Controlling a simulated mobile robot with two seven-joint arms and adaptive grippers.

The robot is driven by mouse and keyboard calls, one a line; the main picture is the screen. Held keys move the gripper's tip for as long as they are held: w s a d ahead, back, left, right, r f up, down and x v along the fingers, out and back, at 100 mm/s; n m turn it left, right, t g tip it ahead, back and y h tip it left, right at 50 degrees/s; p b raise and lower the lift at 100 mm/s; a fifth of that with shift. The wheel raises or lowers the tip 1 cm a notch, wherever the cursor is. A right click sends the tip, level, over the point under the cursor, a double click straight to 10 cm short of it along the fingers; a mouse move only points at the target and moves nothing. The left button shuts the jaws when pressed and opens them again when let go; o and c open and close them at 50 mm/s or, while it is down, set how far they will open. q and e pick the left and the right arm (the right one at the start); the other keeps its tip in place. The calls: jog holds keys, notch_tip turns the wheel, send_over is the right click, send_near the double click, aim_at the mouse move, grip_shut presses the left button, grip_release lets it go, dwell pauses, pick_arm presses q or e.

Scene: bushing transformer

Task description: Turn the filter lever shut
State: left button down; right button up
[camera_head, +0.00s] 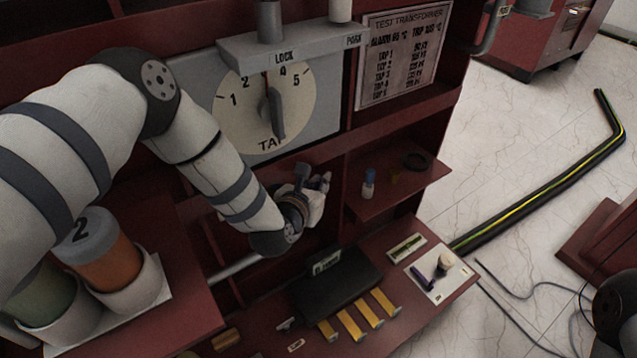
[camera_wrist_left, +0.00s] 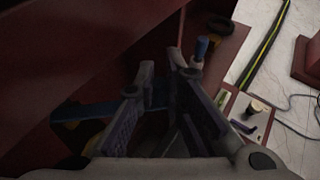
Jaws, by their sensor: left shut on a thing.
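My left gripper (camera_head: 318,184) reaches into the recess of the red cabinet, below the tap dial. In the left wrist view my left gripper (camera_wrist_left: 164,72) has its two fingers on either side of a blue bar (camera_wrist_left: 95,111), which looks like the filter lever. The gripper is shut on this lever. The lever runs roughly level across the picture, and a yellow part (camera_wrist_left: 95,127) shows behind its left end. The fingers hide the lever's middle. In the head view my wrist hides the lever.
The tap dial (camera_head: 296,105) is above my arm. A shelf (camera_head: 425,182) right of the gripper holds a blue-capped bottle (camera_head: 368,186) and a dark ring (camera_head: 417,161). Below is a ledge with a black box (camera_head: 335,285) and yellow bars (camera_head: 367,311). Orange (camera_head: 103,262) and green jars stand left.

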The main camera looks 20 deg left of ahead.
pick_arm(q)
jog(key=shift+w+a+f+n+y+b, duration=0.15)
jog(key=shift+w+n+y+b, duration=0.15)
jog(key=shift+w+n+y, duration=0.1)
jog(key=shift+w+a+f+n+y+b, duration=0.1)
jog(key=shift+w+n+y+b, duration=0.2)
jog(key=shift+y, duration=0.1)
jog(key=shift+w+a+r, duration=0.1)
jog(key=shift+w+r, duration=0.1)
jog(key=shift+w, duration=0.35)
jog(key=c, duration=1.7)
grip_release()
jog(key=shift+o, duration=0.2)
jog(key=v, duration=1.2)
